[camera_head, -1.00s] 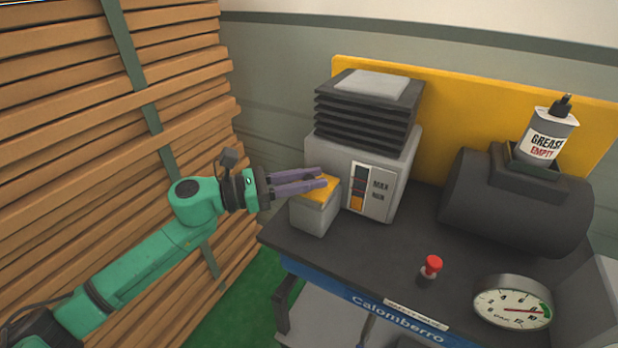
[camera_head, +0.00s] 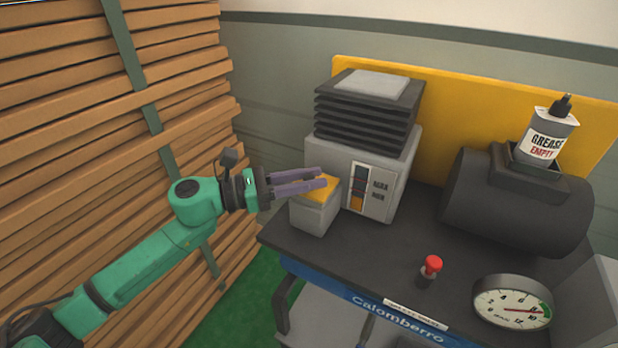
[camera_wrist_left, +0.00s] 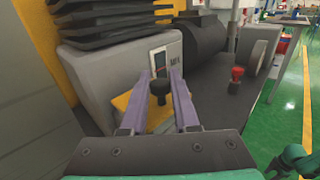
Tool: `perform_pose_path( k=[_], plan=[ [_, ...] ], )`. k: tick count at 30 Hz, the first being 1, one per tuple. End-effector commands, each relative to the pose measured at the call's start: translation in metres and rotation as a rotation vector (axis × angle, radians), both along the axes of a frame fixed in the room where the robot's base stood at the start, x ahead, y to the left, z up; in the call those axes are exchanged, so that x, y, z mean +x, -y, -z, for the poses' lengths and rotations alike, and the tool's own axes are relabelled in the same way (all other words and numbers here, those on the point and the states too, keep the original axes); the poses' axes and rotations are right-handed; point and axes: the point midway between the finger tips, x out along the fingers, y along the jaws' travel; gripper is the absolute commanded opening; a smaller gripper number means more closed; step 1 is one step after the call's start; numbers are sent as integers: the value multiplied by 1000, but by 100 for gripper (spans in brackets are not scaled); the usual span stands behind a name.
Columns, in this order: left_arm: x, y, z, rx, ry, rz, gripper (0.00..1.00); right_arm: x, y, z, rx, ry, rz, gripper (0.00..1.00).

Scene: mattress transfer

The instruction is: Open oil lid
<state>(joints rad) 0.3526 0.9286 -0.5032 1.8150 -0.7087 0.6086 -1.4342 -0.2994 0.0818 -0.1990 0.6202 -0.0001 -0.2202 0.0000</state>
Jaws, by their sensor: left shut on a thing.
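The oil lid is a yellow lid (camera_head: 320,194) on top of a small grey box (camera_head: 313,217) at the left end of the dark bench top. In the left wrist view the lid (camera_wrist_left: 122,102) shows below and left of the fingers, with a dark round knob (camera_wrist_left: 160,89) standing on it. My left gripper (camera_head: 323,178) reaches in from the left over the box. Its purple fingers are shut on the knob, one on each side. The lid looks seated on the box; the fingers partly cover it. My right gripper is not in view.
A grey machine (camera_head: 385,150) with black ribs stands right behind the box. A dark cylinder tank (camera_head: 510,210) carries a grease bottle (camera_head: 548,138). A red button (camera_head: 432,264) and a round gauge (camera_head: 512,302) are at the front. Stacked wooden planks (camera_head: 60,130) rise on the left.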

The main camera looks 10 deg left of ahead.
Motion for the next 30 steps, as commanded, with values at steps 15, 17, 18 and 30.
perform_pose_path(
  k=[15, 17, 18, 30],
  plan=[
    [5, 1, -17, 44, -123, -2, 0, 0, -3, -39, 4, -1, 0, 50],
    [6, 1, -20, 56, -162, -2, 0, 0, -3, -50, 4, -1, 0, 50],
    [7, 2, -22, 65, -190, -1, 0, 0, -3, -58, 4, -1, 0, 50],
    [20, 6, -33, 152, -464, -1, 0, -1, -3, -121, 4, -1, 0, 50]
  ],
)
